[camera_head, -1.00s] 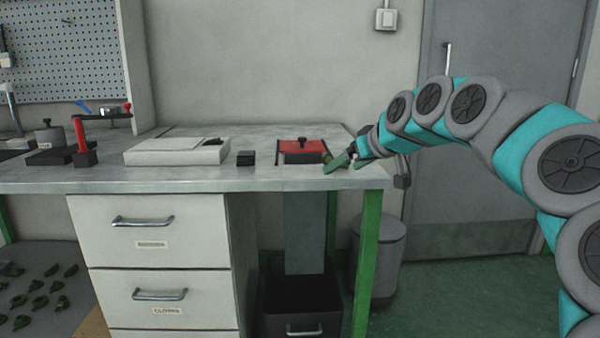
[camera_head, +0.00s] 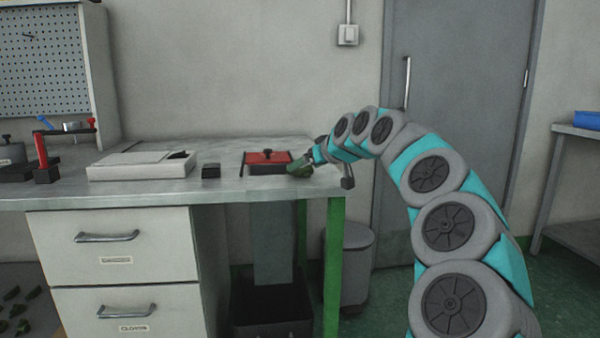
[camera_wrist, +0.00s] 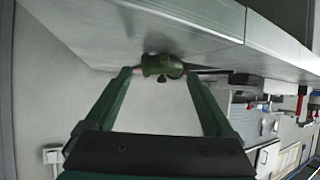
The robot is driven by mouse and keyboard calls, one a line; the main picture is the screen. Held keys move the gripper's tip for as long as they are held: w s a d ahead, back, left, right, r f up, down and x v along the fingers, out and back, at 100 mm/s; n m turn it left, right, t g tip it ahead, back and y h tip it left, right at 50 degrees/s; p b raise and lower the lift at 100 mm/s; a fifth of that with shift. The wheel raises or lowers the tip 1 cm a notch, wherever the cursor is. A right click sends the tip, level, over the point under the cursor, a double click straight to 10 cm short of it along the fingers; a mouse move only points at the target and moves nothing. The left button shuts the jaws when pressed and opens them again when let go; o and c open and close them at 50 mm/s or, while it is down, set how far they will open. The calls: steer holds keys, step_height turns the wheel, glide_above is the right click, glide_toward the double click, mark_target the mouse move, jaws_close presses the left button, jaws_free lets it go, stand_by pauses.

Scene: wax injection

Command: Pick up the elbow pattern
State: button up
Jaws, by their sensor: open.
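The elbow pattern is a small dark green rounded piece (camera_wrist: 162,65) on the pale bench top in the wrist view. It lies between the tips of the two green fingers of my gripper (camera_wrist: 160,74), which are spread apart. In the head view my gripper (camera_head: 303,166) is low at the right end of the bench, just right of the red-lidded box. There the pattern and fingers blend into one green shape, so I cannot tell whether they touch.
The red-lidded box (camera_head: 267,157) stands close left of my gripper. A small black block (camera_head: 211,171) and a white flat case (camera_head: 143,166) are farther left. The bench's front edge (camera_head: 130,200) and right end are near. A bin (camera_head: 348,262) stands on the floor.

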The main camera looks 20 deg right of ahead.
mark_target(306, 170)
steer(key=shift+w+f, duration=0.2)
steer(key=shift+w, duration=0.15)
steer(key=c, duration=1.4)
steer(key=shift+r, duration=0.15)
steer(key=shift+d+r, duration=0.15)
steer(key=shift+r, duration=1.45)
steer(key=s+a, duration=0.3)
steer(key=s, duration=0.4)
steer(key=s+a+r, duration=0.1)
steer(key=s+a, duration=0.2)
steer(key=s, duration=0.4)
steer(key=shift+s+a+r+b, duration=0.3)
steer(key=shift+s+b, duration=0.05)
steer(key=shift+s, duration=0.05)
